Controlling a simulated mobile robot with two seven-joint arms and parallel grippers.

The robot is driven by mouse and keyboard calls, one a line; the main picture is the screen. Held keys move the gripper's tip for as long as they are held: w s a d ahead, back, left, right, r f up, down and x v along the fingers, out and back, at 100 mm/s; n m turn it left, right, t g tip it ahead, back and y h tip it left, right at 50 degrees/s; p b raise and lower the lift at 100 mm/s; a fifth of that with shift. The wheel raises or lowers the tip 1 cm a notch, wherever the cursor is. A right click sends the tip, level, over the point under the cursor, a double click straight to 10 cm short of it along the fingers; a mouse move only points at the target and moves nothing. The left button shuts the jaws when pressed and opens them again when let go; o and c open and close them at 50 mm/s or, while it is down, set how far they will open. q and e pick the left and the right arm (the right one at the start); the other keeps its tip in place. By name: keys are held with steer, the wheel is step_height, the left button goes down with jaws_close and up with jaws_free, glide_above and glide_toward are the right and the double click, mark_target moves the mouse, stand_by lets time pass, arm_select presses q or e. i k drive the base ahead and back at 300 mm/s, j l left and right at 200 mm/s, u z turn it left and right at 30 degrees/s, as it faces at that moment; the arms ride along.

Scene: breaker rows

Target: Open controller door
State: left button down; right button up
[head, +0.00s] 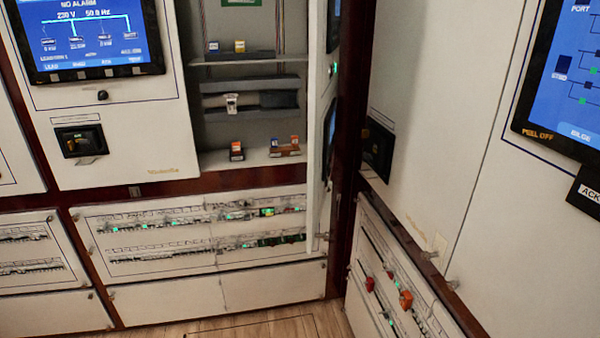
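A white cabinet door (321,140) stands swung open at the right side of a cabinet, seen nearly edge-on, with dark screens on its face. The open cabinet (248,60) shows grey shelves with small parts on them. To its left a white panel (130,125) with a blue screen (85,35) and a black recessed latch (81,140) sits flush. I cannot tell which of these is the controller door. Neither of my grippers is in view.
Breaker rows (200,228) with green lights run below the cabinets. On the right wall, a white panel (440,130) has a black latch (378,147) and a large screen (565,75); red and orange switches (405,299) sit below. The wooden floor (250,328) is clear.

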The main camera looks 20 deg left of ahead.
mark_target(324, 17)
steer(key=i+j, duration=0.35)
steer(key=i+j+u, duration=0.1)
steer(key=i+j, duration=0.25)
steer(key=i, duration=0.15)
